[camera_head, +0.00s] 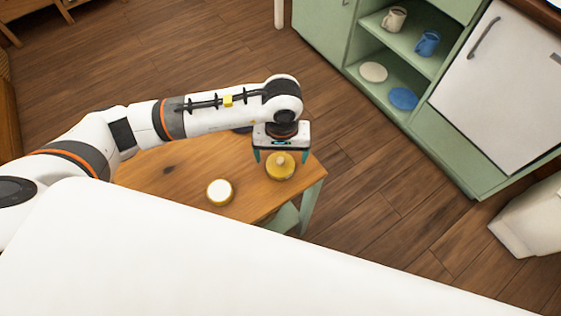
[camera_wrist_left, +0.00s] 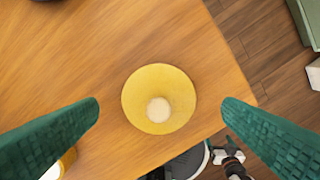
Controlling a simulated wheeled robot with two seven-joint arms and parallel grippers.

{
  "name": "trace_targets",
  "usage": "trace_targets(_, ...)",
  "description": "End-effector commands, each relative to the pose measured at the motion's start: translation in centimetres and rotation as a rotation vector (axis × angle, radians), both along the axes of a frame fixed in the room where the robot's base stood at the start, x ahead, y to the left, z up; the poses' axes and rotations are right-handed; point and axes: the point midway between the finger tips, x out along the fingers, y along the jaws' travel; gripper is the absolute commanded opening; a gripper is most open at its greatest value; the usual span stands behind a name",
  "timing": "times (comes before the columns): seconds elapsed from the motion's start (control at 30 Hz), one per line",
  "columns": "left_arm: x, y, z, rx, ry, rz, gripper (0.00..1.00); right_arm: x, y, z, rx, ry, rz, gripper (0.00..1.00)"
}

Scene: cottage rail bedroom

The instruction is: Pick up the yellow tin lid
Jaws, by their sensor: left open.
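The yellow tin lid (camera_head: 281,168), a round disc with a pale knob, lies knob up on the wooden table near its right corner. In the left wrist view the lid (camera_wrist_left: 160,85) sits between the two green fingers, with a gap on each side. My left gripper (camera_head: 281,156) is open and points down above the lid, not touching it as far as I can see. A round yellow tin with a white top (camera_head: 219,192) stands to the left on the table; its edge shows in the left wrist view (camera_wrist_left: 67,160). My right gripper is not in view.
The wooden table (camera_head: 160,180) has bare room around the lid. A dark object (camera_head: 242,130) is mostly hidden behind my left arm. A green cabinet (camera_head: 355,60) with mugs and plates stands at the back right, beyond open floor.

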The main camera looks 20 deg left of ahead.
Motion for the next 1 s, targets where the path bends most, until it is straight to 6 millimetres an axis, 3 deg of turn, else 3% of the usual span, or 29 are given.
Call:
trace_targets(0.2, 0.0, 0.1, -2.9, -0.001, 0.002, 0.001, 0.89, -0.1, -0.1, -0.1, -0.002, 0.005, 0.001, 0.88)
trace_targets(0.47, 0.0, 0.1, -3.2, 0.000, 0.000, 0.000, 0.89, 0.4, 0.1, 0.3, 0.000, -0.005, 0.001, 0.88)
trace_targets(0.77, 0.0, 0.1, -3.1, 0.000, 0.000, 0.000, 0.42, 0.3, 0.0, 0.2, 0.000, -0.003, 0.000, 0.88)
trace_targets(1.0, 0.0, 0.1, -3.0, -0.001, -0.001, 0.000, 0.42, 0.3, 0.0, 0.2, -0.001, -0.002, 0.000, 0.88)
